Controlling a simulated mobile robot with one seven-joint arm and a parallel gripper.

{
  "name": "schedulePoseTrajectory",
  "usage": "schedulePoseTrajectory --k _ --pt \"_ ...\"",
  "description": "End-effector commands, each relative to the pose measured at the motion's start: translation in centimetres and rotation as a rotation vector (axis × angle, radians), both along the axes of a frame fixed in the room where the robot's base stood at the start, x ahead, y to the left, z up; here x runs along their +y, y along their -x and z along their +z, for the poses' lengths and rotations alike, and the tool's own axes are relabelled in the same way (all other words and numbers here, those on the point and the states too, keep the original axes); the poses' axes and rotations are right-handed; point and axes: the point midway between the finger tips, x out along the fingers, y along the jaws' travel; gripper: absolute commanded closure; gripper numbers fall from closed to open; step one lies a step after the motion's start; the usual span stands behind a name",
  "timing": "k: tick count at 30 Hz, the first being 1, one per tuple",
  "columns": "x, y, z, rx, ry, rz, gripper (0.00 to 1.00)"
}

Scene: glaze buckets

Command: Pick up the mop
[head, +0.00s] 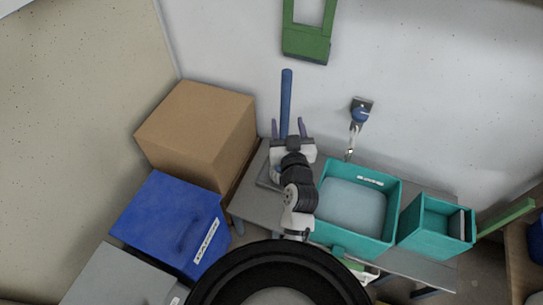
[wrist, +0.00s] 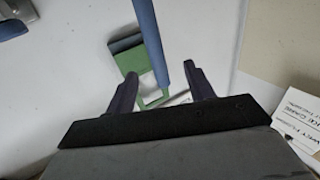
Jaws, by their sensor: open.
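The mop shows as an upright blue handle (head: 286,95) near the back wall. It also shows in the wrist view (wrist: 150,42), coming down from the top edge into the space between my fingers. My gripper (head: 288,121) is open, one dark finger on each side of the handle. In the wrist view my gripper (wrist: 160,70) shows a gap on both sides of the handle. The mop's lower end is hidden behind my gripper and arm, so I cannot see its head.
A cardboard box (head: 188,132) and a blue labelled box (head: 165,222) stand left. A large teal tub (head: 388,215) and a smaller teal bin (head: 428,232) stand right on the grey table (head: 253,205). A green frame (head: 306,44) and a metal fixture (head: 360,112) are on the wall.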

Motion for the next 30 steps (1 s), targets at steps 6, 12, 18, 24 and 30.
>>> schedulePoseTrajectory --k 6,12,18,24,30 --pt "-0.7 -1.3 -0.9 0.023 0.004 -0.012 0.47" --pt "-0.1 -5.2 -0.7 0.022 0.003 -0.011 0.47" --pt "0.4 -7.8 -0.9 0.023 0.004 -0.011 0.47" --pt "0.5 -9.1 -0.6 0.022 0.003 -0.011 0.47" --pt "0.8 -12.1 -0.1 0.022 0.003 -0.011 0.47"
